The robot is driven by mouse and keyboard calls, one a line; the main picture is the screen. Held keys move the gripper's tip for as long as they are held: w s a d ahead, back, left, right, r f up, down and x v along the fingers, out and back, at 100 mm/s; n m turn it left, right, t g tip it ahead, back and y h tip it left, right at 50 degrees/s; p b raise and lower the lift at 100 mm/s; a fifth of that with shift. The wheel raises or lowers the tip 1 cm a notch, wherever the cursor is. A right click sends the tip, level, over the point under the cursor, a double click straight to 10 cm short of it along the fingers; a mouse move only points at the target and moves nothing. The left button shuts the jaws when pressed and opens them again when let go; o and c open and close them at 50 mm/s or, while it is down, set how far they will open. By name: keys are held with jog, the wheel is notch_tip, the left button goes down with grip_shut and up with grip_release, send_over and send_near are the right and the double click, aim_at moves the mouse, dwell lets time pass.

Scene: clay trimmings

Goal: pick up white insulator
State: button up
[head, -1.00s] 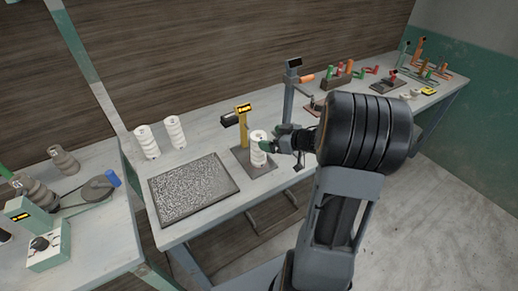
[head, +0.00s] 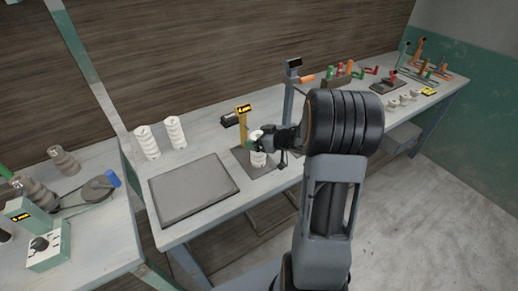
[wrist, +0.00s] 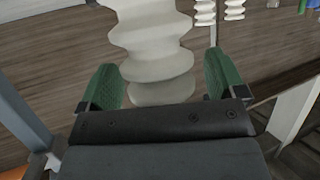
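A ribbed white insulator (head: 258,160) stands on a dark plate below a yellow post with a small display, on the middle bench. My gripper (head: 259,140) is at its upper part and hides some of it. In the wrist view the insulator (wrist: 152,40) rises between the two green fingers of my gripper (wrist: 160,65). The fingers are apart, with a visible gap between the right finger and the insulator. Contact at the left finger cannot be told. Two more white insulators (head: 147,142) (head: 175,132) stand at the back left of the bench.
A flat grey tray (head: 195,188) lies left of the dark plate. The yellow post (head: 243,124) stands close behind the insulator. A grey stand (head: 289,82) rises to the right. Brown insulators (head: 64,160) and a green device (head: 47,244) are on the left bench.

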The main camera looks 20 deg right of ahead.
jog(key=shift+r, duration=0.1)
grip_shut()
dwell(0.6)
